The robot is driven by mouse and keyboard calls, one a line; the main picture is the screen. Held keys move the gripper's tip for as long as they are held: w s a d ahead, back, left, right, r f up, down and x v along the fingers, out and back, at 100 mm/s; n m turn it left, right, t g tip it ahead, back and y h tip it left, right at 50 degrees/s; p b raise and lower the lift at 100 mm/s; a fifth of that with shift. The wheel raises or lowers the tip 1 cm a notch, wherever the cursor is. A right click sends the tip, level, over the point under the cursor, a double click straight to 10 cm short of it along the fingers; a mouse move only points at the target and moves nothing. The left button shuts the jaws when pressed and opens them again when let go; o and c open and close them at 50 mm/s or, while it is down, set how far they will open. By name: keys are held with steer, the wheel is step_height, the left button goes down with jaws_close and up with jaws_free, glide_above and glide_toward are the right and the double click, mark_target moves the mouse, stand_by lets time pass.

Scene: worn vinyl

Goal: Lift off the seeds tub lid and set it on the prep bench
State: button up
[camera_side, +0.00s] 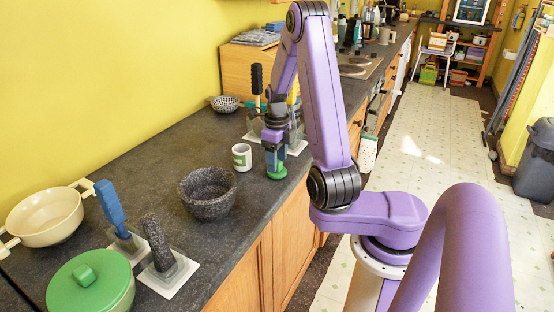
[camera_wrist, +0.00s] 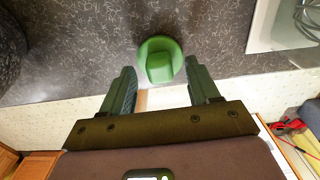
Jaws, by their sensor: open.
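A small green round piece with a raised block-like grip (camera_side: 277,173) stands on the dark counter near its front edge. In the wrist view it (camera_wrist: 160,47) lies just ahead of my fingertips, between their lines. My gripper (camera_side: 275,158) is low over it, pointing down. Its fingers (camera_wrist: 159,72) are open, one on each side, with gaps to the green grip. A larger green lid with a knob (camera_side: 75,285) sits on a cream tub (camera_side: 123,302) at the front left, far from my gripper. No label shows, so I cannot tell which is the seeds tub.
A white mug (camera_side: 242,157) and a dark stone bowl (camera_side: 207,193) stand left of my gripper. Bare counter (camera_side: 150,170) lies along the wall.

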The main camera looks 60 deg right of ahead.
steer(key=shift+r, duration=3.65)
steer(key=shift+r, duration=0.1)
step_height(320, 180, up, 17)
steer(key=shift+r, duration=0.2)
